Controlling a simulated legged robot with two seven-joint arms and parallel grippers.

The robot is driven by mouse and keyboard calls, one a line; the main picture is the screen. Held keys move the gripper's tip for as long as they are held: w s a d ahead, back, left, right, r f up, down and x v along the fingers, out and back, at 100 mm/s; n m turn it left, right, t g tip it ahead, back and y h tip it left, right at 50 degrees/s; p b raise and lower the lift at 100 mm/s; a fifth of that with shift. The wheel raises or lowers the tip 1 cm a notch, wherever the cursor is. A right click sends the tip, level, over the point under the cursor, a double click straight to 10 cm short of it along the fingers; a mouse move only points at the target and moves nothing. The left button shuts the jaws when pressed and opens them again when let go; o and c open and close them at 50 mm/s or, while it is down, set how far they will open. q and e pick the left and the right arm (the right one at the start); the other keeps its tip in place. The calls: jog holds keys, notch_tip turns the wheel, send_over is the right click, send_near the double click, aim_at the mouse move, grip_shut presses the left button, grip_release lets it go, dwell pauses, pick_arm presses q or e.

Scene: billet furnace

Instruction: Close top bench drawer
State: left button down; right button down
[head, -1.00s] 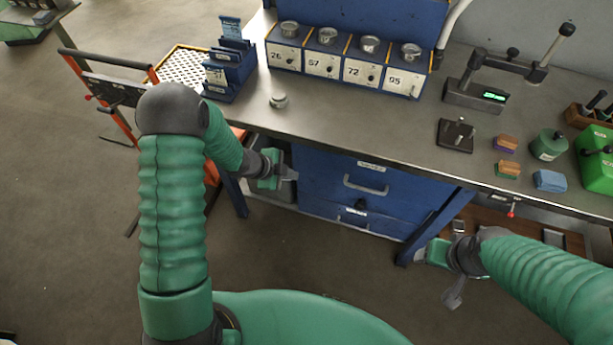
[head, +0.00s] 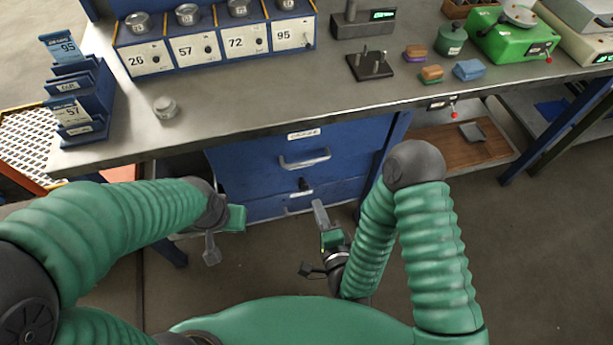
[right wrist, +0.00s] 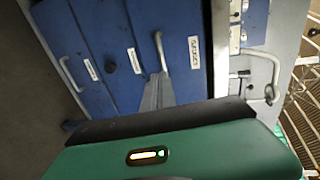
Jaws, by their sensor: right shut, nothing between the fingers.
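The blue top drawer (head: 345,150) is under the bench top, with a bar handle (head: 304,160) and a white label (head: 302,134). How far it stands out is hard to tell from above. My right gripper (head: 319,208) is shut and empty, in front of and below the drawer fronts, fingers pointing toward them. In the right wrist view its fingers (right wrist: 158,92) point at the top drawer (right wrist: 180,75), with their tips close to the handle (right wrist: 158,50); contact cannot be told. My left gripper (head: 228,225) is left of the drawers; its jaw state is unclear.
A lower blue drawer (head: 270,205) has a dark knob (head: 304,184). The grey bench top (head: 230,110) overhangs the drawers and carries numbered bins (head: 215,50), a blue rack (head: 85,95) and a small metal weight (head: 165,107). Floor in front is clear.

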aim_at(302, 163)
jog(key=b+x, duration=0.1)
jog(key=x, duration=1.2)
jog(key=shift+w, duration=0.45)
jog(key=shift+w+a, duration=0.15)
jog(key=shift+w, duration=0.1)
jog(key=shift+r+b+x, duration=0.25)
jog(key=shift+b+x, duration=0.25)
jog(key=shift+x, duration=0.7)
jog(key=shift+w+a, duration=0.1)
jog(key=shift+w, duration=0.3)
jog(key=shift+r, duration=0.3)
